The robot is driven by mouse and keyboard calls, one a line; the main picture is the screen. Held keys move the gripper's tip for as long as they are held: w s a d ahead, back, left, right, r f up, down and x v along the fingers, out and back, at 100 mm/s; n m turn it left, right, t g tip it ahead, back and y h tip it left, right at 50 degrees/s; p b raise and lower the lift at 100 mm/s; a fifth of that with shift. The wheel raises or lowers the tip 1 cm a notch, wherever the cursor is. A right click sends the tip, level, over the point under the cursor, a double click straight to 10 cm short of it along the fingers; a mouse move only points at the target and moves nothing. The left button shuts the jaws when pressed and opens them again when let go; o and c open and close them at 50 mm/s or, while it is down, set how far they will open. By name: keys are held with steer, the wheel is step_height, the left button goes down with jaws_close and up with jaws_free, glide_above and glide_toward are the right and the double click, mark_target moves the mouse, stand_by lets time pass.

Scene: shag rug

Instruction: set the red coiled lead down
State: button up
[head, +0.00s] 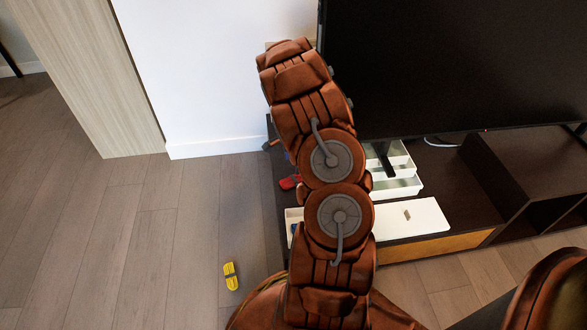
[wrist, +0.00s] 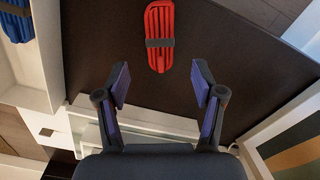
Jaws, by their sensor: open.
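The red coiled lead (wrist: 160,37) lies on the dark top of the TV stand (wrist: 215,65) in the wrist view, with a grey band around its middle. It also shows in the head view (head: 289,182), partly hidden by my arm. My gripper (wrist: 161,84) is open and empty, its two fingers spread apart. In the wrist view the lead appears beyond the fingertips, apart from both. In the head view my gripper is mostly hidden behind my arm.
A blue bundle (wrist: 17,22) sits in a white tray (wrist: 40,75). White boxes (head: 408,219) stand on the stand right of my arm, below a large black television (head: 450,65). A yellow bundle (head: 231,276) lies on the wooden floor (head: 140,245).

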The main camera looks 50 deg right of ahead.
steer(key=s+a+r+n+g, duration=0.1)
steer(key=s+a+r+n, duration=0.25)
steer(key=a+r, duration=0.4)
steer(key=s+a+r+n, duration=0.2)
steer(key=a+r+n, duration=0.2)
steer(key=a+r, duration=0.4)
steer(key=s+a+r+n+g, duration=0.1)
steer(key=s+a+r+n, duration=0.25)
steer(key=a+r, duration=0.45)
steer(key=s+a+r+n+g, duration=0.1)
steer(key=s+a+r+n, duration=0.1)
steer(key=s+a+n, duration=0.8)
steer(key=s+a, duration=0.4)
steer(key=s, duration=0.4)
steer(key=shift+s+a+r+n+g+p, duration=0.3)
steer(key=shift+s+a+n+g+p, duration=0.05)
steer(key=shift+a+n+g, duration=0.05)
steer(key=shift+r, duration=0.1)
step_height(320, 180, up, 38)
steer(key=w+t+p, duration=0.1)
steer(key=t+p, duration=0.1)
steer(key=p, duration=3.4)
steer(key=shift+w+d, duration=0.15)
steer(key=shift+w, duration=0.15)
